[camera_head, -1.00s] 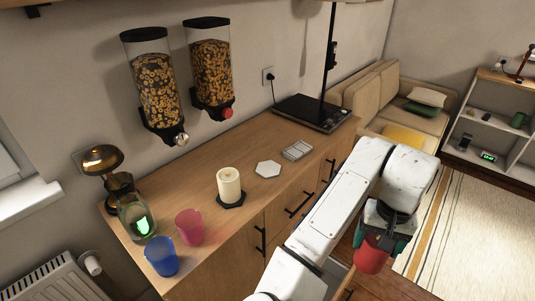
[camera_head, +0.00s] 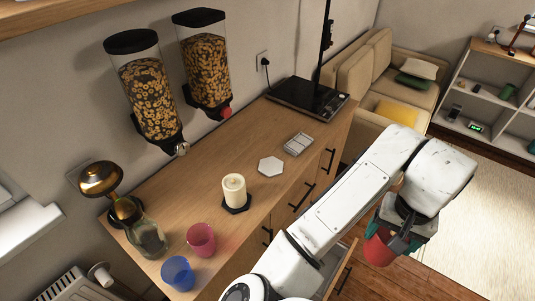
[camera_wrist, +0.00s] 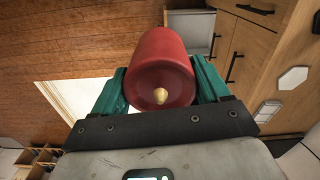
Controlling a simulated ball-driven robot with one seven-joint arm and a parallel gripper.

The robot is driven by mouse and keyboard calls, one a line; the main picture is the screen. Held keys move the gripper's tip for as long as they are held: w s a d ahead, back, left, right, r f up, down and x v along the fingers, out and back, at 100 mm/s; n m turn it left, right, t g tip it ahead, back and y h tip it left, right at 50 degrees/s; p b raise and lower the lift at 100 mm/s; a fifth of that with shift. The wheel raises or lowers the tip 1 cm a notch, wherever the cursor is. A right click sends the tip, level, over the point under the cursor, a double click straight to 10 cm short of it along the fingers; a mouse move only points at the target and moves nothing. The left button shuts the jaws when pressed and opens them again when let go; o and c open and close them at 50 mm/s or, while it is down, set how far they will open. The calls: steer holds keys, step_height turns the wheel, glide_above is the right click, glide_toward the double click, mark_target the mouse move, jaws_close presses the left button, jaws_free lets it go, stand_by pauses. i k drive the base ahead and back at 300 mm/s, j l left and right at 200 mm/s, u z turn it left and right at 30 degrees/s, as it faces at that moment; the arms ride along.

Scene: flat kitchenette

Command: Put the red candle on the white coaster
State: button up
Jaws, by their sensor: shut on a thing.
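The red candle (camera_head: 379,249) is held in my gripper (camera_head: 390,240), out in front of the counter and over the floor. In the wrist view the red candle (camera_wrist: 161,75) sits between the two green fingers of my gripper (camera_wrist: 162,88), its pale wick end facing the camera. The white coaster (camera_head: 271,166) is a flat hexagon lying bare on the wooden counter, left of and beyond my gripper. The white coaster also shows in the wrist view (camera_wrist: 293,78) at the right.
A cream candle (camera_head: 234,190) stands on a black coaster (camera_head: 236,208) left of the white one. A grey tray (camera_head: 299,144) lies to its right. A pink cup (camera_head: 201,240), a blue cup (camera_head: 178,273) and a glass jar (camera_head: 147,240) stand farther left. An open drawer (camera_head: 338,270) juts out below.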

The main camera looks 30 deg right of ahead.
mark_target(271, 166)
steer(key=i, duration=1.1)
